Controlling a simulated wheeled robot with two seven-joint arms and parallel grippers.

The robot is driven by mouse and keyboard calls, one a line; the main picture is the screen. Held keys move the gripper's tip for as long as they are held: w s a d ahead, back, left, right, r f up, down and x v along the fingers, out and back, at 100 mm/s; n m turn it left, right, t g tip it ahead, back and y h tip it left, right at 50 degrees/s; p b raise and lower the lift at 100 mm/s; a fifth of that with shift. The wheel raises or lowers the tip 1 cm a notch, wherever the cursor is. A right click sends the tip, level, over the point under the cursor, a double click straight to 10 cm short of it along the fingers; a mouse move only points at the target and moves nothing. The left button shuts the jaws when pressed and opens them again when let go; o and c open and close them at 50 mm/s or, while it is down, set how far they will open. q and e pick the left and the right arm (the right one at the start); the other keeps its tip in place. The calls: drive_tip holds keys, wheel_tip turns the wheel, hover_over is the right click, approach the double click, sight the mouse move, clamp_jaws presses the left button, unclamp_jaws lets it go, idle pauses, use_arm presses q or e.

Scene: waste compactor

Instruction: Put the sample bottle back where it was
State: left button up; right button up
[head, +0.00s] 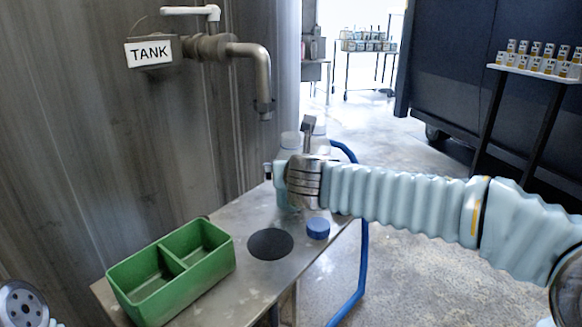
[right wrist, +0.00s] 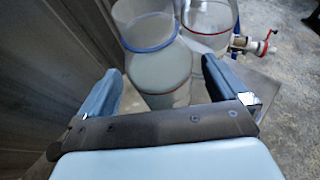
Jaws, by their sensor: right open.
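The sample bottle (right wrist: 160,65) is clear, open at the top, with a blue ring at its neck and pale contents. In the right wrist view it stands between the two spread fingers of my right gripper (right wrist: 163,78), with no clear sign of contact. In the head view my right gripper (head: 281,184) is at the far end of the bench, and my wrist hides most of what is there. A translucent top (head: 291,140) shows just behind it. A blue cap (head: 318,228) lies on the bench. My left gripper is not in view.
A clear vessel with a red-handled tap (right wrist: 268,45) stands close beside the bottle. The bench (head: 225,285) holds a black disc (head: 270,243) and a green two-compartment tray (head: 150,299). The tank's pipe (head: 262,85) hangs above. A blue hose (head: 362,265) runs at the right edge.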

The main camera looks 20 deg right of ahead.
drive_tip(key=v, duration=0.9)
drive_tip(key=shift+p, duration=0.4)
